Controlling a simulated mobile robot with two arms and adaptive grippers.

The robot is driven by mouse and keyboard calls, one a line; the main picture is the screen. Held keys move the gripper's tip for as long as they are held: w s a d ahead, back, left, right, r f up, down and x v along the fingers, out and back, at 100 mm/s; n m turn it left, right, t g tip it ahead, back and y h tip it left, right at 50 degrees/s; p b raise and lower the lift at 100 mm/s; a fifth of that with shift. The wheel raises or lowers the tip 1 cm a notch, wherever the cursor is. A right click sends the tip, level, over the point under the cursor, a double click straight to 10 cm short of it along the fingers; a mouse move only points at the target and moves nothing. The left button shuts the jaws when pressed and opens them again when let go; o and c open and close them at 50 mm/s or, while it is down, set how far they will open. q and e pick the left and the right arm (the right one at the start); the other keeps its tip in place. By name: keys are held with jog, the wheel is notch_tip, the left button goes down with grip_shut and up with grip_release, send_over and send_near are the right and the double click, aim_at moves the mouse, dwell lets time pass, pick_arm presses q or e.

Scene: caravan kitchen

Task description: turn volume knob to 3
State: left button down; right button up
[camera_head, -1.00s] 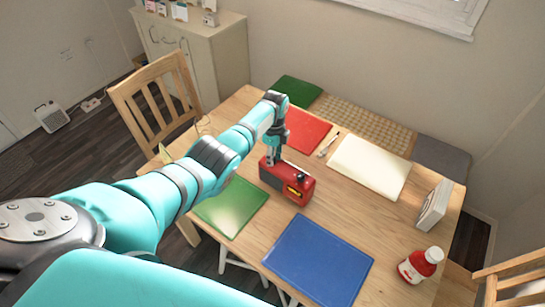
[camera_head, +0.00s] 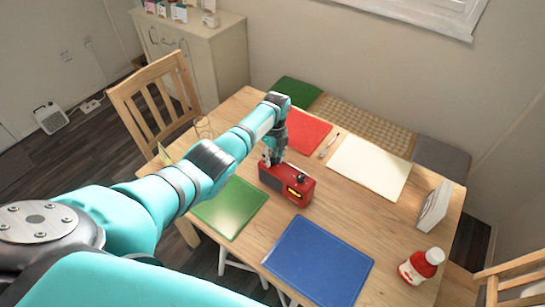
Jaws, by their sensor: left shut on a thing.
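A small red radio (camera_head: 292,188) with a dark front and a lit yellow display stands on the wooden table, near its middle. A small dark knob (camera_head: 301,178) shows on its top at the right end. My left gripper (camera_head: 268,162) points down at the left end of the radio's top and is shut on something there. What it holds is too small and too covered by the fingers to make out; the volume knob cannot be told apart. My right gripper is not in view.
Around the radio on the table (camera_head: 385,225) lie green (camera_head: 230,208), blue (camera_head: 318,262), red (camera_head: 305,132) and white (camera_head: 369,168) mats. A red-and-white bottle (camera_head: 421,266) and a white box (camera_head: 434,206) stand at the right. A chair (camera_head: 155,95) stands at the left.

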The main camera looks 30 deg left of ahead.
aim_at(274, 158)
pick_arm(q)
jog(key=c, duration=1)
grip_release()
jog(key=shift+c, duration=0.2)
notch_tip(274, 158, up, 12)
jog(key=shift+w+d, duration=0.15)
jog(key=shift+w, duration=0.25)
jog(key=shift+s+f, duration=0.1)
jog(key=shift+f, duration=0.05)
